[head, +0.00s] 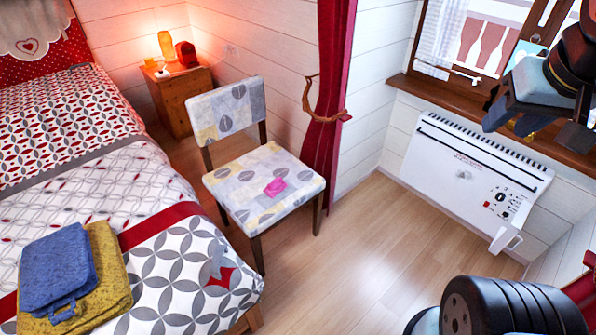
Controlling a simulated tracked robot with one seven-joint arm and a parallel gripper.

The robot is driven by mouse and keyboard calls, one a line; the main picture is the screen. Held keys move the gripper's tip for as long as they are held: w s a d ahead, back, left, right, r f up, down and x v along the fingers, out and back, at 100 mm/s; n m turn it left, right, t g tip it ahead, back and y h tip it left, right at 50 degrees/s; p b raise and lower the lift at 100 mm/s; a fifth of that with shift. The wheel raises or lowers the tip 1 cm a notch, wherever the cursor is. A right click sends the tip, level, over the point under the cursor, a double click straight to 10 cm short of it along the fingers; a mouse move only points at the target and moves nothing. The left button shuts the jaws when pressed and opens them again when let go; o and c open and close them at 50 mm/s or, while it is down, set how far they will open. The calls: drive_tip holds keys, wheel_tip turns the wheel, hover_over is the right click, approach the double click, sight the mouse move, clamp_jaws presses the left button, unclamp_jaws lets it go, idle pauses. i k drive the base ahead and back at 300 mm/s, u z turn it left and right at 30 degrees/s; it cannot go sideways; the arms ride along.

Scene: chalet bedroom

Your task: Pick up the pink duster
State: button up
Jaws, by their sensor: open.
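The pink duster (275,187) is a small, crumpled cloth lying on the seat of the chair (232,190). The chair has patterned grey, white and yellow upholstery and stands in the middle left of the head view. My gripper (528,122) is at the upper right, in front of the window and above the white heater. It is open, with nothing seen between its jaws. It is far to the right of the duster and well apart from it. Nothing hides the duster.
A bed (175,232) with folded blue and yellow cloths (58,270) fills the left. A nightstand (180,98) with a lit lamp (167,45) stands behind the chair. A red curtain (325,110) hangs just right of it. The wooden floor (375,250) is clear before the heater (462,180).

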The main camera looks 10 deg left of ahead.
sight(277, 185)
drive_tip(key=z, duration=0.2)
drive_tip(key=i, duration=1.5)
drive_tip(key=u, duration=1.75)
drive_tip(key=k, duration=0.9)
drive_tip(key=u, duration=0.2)
drive_tip(key=i, duration=0.45)
drive_tip(key=u, duration=0.05)
